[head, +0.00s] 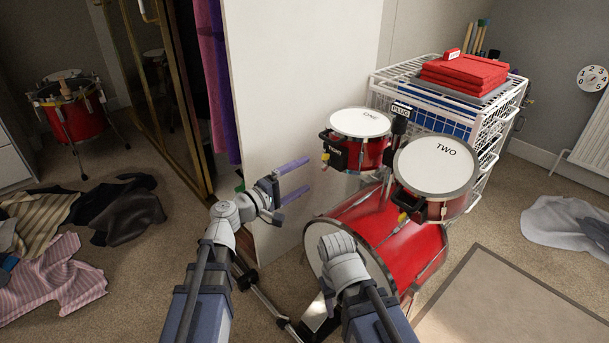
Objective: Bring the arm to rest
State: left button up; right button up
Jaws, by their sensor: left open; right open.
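My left arm comes up from the bottom. Its gripper (294,179) is open and empty, with its two purple-grey fingers apart and pointing right, in front of the white panel (290,100). My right arm (350,275) comes up from the bottom centre and bends at a pale grey wrist joint in front of the red bass drum (405,245).
A white wire rack (490,125) holds folded red cloths (464,75). Clothes (60,275) lie on the left floor, and a grey cloth (565,225) lies at right.

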pick_arm(q)
jog(key=s+f+m+g+y, duration=0.3)
jog(key=s+f+m+g, duration=0.15)
jog(key=f, duration=0.35)
jog(key=s+f+m+g+y, duration=0.25)
jog(key=s+f+g, duration=0.2)
jog(key=f, duration=0.35)
jog(key=s+a+f+m+g+y, duration=0.25)
jog(key=s+a+f+y, duration=0.35)
jog(key=s+a+y, duration=0.45)
jog(key=s+d+r+m+g+h+p, duration=0.2)
jog(key=s+d+r+m+p, duration=0.2)
jog(key=d+r+p, duration=0.8)
notch_tip(320, 180, up, 38)
jog(key=a+p, duration=0.2)
jog(key=p, duration=3.6)
jog(key=shift+w+a, duration=0.15)
jog(key=shift+t, duration=0.25)
